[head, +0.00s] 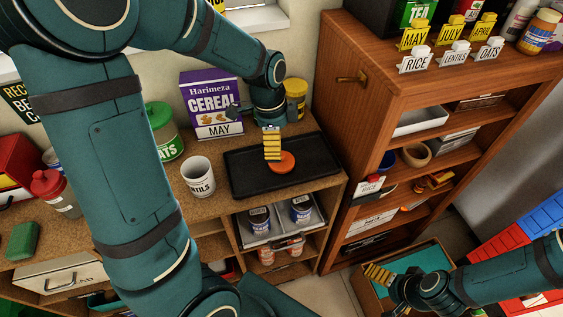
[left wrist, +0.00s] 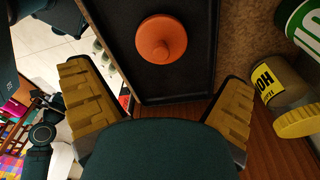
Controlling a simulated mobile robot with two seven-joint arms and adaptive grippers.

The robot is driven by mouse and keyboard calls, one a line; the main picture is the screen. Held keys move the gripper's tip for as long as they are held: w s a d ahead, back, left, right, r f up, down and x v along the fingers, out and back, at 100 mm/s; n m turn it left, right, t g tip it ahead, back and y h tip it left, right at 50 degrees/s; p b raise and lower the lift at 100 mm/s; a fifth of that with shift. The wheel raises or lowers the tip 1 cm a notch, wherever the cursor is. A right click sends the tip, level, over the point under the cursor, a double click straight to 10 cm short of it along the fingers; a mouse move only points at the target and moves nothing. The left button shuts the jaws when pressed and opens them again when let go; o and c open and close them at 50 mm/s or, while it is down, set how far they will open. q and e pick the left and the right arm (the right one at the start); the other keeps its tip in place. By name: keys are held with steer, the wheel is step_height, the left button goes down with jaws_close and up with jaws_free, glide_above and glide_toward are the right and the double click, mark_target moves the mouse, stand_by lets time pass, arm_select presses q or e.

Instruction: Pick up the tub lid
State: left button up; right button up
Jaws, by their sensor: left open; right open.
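The tub lid (head: 282,162) is a round orange lid lying on a black tray (head: 245,184) on the wooden counter. It also shows in the left wrist view (left wrist: 161,40), with a small raised knob. My left gripper (head: 272,155) is above the tray beside the lid. In the left wrist view its yellow fingers (left wrist: 155,100) are spread wide with nothing between them, and the lid lies beyond the fingertips. My right gripper (head: 375,273) is open and empty at the lower right, away from the counter, near a box.
A cereal box (head: 210,103), a yellow-lidded jar (head: 295,95), a green-lidded tub (head: 163,130) and a white mug (head: 198,176) stand around the tray. A wooden shelf unit (head: 375,110) rises to its right. The rest of the tray is clear.

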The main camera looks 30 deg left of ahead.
arm_select(q)
steer(key=f, duration=0.2)
steer(key=f+b, duration=0.1)
steer(key=f, duration=0.2)
steer(key=d+f, duration=0.1)
steer(key=f, duration=0.1)
steer(key=shift+w+f+b, duration=0.2)
steer(key=shift+w+b, duration=0.15)
steer(key=shift+b, duration=0.05)
steer(key=c, duration=0.9)
steer(key=shift+c, duration=0.2)
steer(key=shift+r, duration=0.1)
